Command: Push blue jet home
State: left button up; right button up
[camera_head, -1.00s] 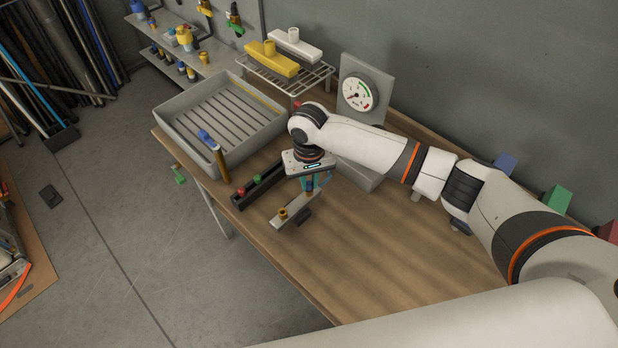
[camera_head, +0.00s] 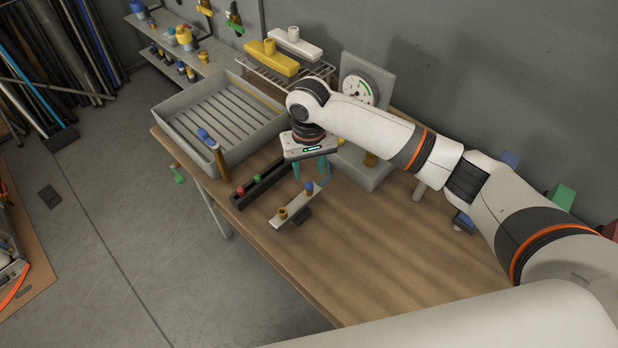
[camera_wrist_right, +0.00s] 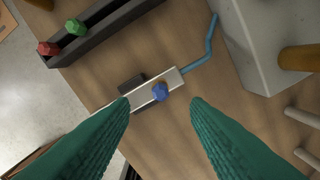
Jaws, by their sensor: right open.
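The blue jet (camera_head: 309,187) stands at the far end of a pale narrow bar (camera_head: 297,205); how deep it sits I cannot tell. In the right wrist view the blue jet (camera_wrist_right: 160,91) shows as a blue cap on the pale bar (camera_wrist_right: 142,96), between and just beyond my fingertips. My right gripper (camera_head: 310,169) has teal fingers spread apart and empty, behind and above the jet in the head view. The open right gripper (camera_wrist_right: 160,103) also shows in the wrist view. A brass fitting (camera_head: 283,213) is on the bar's near end. My left gripper is out of view.
A dark rack (camera_head: 259,186) holds a red and a green jet. A gauge (camera_head: 358,88) on a grey base stands behind. The front tabletop is clear.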

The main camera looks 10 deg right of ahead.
aim_at(309, 184)
notch_tip(309, 184, up, 7)
jog(key=shift+f+b, duration=0.2)
jog(key=shift+b, duration=0.2)
jog(key=shift+s+f, duration=0.1)
